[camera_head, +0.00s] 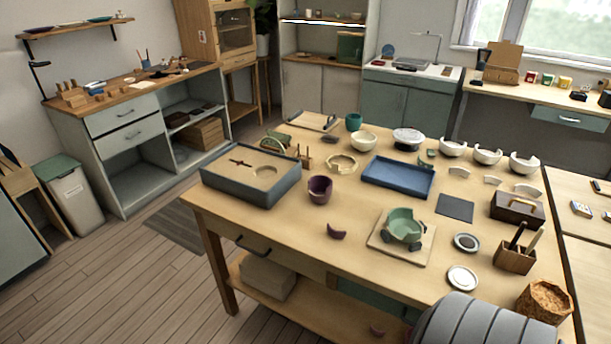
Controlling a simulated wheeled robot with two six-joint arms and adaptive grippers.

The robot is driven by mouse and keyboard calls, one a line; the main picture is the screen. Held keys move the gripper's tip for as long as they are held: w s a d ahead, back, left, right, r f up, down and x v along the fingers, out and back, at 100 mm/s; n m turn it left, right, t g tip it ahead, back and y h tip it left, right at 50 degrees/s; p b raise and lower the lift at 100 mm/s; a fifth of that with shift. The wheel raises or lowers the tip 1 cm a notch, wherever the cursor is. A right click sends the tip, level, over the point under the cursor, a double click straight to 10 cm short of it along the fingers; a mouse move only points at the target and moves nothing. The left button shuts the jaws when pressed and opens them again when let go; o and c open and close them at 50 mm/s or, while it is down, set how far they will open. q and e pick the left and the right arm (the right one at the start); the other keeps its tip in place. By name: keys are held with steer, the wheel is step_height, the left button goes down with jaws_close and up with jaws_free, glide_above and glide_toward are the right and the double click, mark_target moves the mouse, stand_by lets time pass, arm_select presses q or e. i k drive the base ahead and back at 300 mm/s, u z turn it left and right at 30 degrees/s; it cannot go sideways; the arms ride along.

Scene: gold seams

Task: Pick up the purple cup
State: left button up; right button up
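The purple cup (320,191) stands upright on the wooden table (270,225), near its front-left part, just right of the grey-blue box. Its rim looks uneven, as if a piece is broken out, but it is small in view. A purple curved shard (336,231) lies on the table in front of the cup, apart from it. Neither of my grippers shows. A grey rounded part of my own body covers the bottom right corner of the view and hides part of the table there.
The grey-blue box (222,188) stands close left of the cup. The blue tray (372,181) lies to its right, and a green cup (403,225) stands on a board (382,247) at the front right. White bowls with broken rims (487,154) stand behind.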

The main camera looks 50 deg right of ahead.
mark_target(320, 186)
steer(key=i, duration=1.5)
steer(key=z, duration=2.1)
